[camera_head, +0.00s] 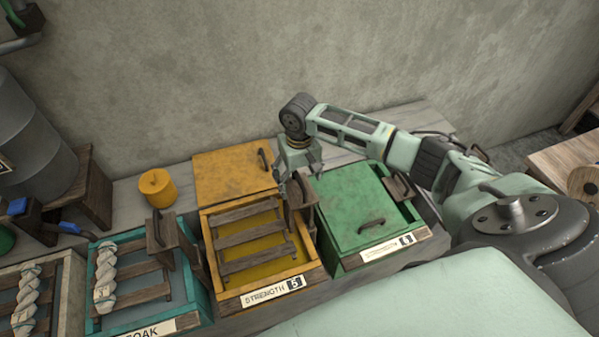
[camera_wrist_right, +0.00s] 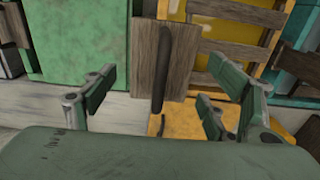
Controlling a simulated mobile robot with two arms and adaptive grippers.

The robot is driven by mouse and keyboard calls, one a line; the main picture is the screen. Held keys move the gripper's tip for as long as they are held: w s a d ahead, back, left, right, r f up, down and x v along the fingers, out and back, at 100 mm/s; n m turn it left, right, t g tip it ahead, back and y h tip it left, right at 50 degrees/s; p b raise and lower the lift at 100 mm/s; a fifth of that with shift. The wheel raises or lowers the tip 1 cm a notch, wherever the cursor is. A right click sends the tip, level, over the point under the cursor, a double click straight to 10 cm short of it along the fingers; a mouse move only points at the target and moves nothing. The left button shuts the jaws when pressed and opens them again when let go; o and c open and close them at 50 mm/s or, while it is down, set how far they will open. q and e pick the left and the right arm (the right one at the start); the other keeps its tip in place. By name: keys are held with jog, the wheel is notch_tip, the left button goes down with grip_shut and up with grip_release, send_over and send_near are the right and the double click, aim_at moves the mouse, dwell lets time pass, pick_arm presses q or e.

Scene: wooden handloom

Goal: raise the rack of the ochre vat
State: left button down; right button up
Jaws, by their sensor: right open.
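The ochre vat (camera_head: 312,270) is open, with yellow-brown liquid under a wooden slatted rack (camera_head: 250,235). Its front label reads "STRENGTH 5". At the rack's right end stands an upright wooden board with a dark bar handle, partly hidden by my gripper in the head view; the board (camera_wrist_right: 145,60) and handle (camera_wrist_right: 162,70) show clearly in the right wrist view. My right gripper (camera_head: 299,178) is above that end of the rack. In the wrist view my right gripper (camera_wrist_right: 157,92) is open, its fingers on either side of the handle; contact cannot be told. My left gripper is out of view.
A green lidded vat (camera_head: 345,205) stands close on the right, a teal vat (camera_head: 203,305) on the left. An ochre lid (camera_head: 235,172) lies behind the ochre vat. A yellow canister (camera_head: 158,189) stands behind the teal vat. A concrete wall (camera_head: 200,80) rises behind.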

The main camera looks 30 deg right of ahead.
notch_tip(320, 180, up, 6)
jog(key=shift+r, duration=0.25)
dwell(0.6)
